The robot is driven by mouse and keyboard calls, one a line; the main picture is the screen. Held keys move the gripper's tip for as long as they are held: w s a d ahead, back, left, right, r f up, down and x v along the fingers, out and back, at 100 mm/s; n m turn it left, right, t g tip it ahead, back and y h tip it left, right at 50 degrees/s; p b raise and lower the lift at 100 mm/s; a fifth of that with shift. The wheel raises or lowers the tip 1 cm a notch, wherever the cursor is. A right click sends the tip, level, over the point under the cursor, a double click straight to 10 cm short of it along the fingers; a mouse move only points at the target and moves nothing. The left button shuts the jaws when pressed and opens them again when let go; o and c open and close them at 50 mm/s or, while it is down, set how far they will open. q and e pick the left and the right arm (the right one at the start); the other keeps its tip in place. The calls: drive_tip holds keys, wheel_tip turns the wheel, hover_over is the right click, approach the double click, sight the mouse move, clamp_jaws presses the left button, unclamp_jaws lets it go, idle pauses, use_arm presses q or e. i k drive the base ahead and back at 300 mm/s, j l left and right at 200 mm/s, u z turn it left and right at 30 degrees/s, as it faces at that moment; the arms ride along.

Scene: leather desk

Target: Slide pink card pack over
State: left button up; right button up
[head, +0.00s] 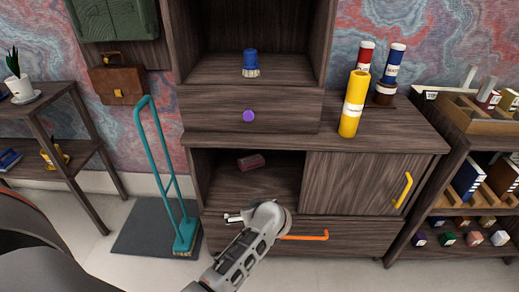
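A small dull pink, dark-looking pack (251,162), which appears to be the pink card pack, lies flat inside the open left compartment of the wooden cabinet. My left arm comes up from the bottom of the head view, and its round wrist is in front of the cabinet, below and slightly right of the pack. Small pale parts of what looks like my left gripper (234,217) show at the left of the wrist, apart from the pack. The rest of the gripper is hidden, so I cannot tell its opening. My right gripper is out of view.
A sliding door with a yellow handle (403,190) covers the compartment's right side. A drawer with an orange handle (306,237) lies below. A yellow cylinder (352,105) stands on the cabinet top. A teal broom-like stand (183,232) is on the left.

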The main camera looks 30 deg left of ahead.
sight(251, 162)
drive_tip(key=i+j, duration=0.7)
drive_tip(key=i, duration=0.15)
